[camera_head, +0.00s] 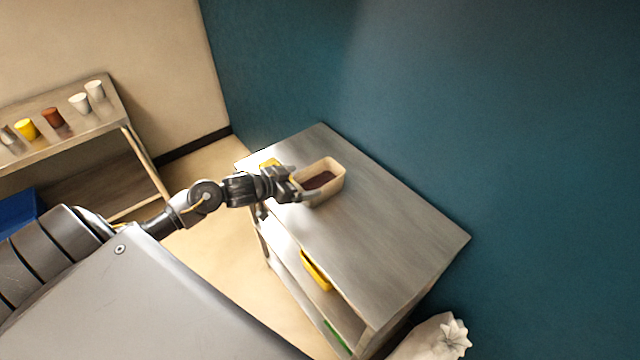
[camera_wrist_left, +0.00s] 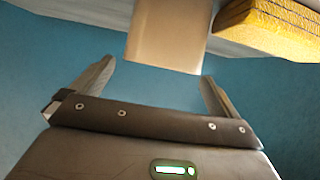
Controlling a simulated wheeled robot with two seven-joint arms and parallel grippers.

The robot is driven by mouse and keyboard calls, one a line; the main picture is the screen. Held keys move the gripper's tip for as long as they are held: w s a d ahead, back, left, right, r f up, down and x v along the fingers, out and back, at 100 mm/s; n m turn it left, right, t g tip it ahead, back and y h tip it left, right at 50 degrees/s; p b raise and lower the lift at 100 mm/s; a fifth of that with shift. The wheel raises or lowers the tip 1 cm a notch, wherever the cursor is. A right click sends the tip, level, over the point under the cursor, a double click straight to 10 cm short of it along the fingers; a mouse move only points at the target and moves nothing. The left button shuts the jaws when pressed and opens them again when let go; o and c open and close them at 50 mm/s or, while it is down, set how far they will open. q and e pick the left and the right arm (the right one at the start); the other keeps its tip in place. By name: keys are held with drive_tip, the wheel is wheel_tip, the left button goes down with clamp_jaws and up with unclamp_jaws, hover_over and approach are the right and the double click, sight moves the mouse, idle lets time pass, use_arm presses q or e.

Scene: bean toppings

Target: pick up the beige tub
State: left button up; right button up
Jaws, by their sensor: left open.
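The beige tub (camera_head: 328,193) is an open rectangular container with dark contents, standing upright on the far left part of the metal table. My left gripper (camera_head: 291,186) is at the tub's left end in the head view and covers part of it. In the left wrist view the tub (camera_wrist_left: 167,35) shows at the top centre, in line with the gap between the two spread fingers of my left gripper (camera_wrist_left: 156,73). The gripper is open; I cannot tell whether a finger touches the tub. My right gripper is not in view.
A yellow object (camera_head: 270,163) lies beside the tub, partly hidden by my gripper; it also shows in the wrist view (camera_wrist_left: 270,28). The metal table (camera_head: 385,240) is clear toward the front. A teal wall stands behind it. Several cups stand on a left shelf (camera_head: 85,125).

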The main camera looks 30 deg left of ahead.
sight(314, 178)
use_arm(q)
drive_tip(key=shift+w+d+f, duration=0.1)
drive_tip(key=shift+w+f, duration=0.05)
drive_tip(key=shift+w, duration=0.2)
drive_tip(key=shift+w+d+f+p, duration=0.1)
drive_tip(key=shift+w+p, duration=0.2)
drive_tip(key=x, duration=0.2)
drive_tip(key=p+x, duration=0.1)
drive_tip(key=x, duration=0.1)
drive_tip(key=shift+w+f, duration=0.15)
drive_tip(key=shift+f, duration=0.2)
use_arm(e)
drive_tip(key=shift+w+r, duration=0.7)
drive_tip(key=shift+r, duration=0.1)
use_arm(q)
drive_tip(key=c, duration=1.3)
drive_tip(key=shift+r, duration=0.1)
drive_tip(key=shift+c, duration=0.2)
drive_tip(key=shift+r, duration=0.1)
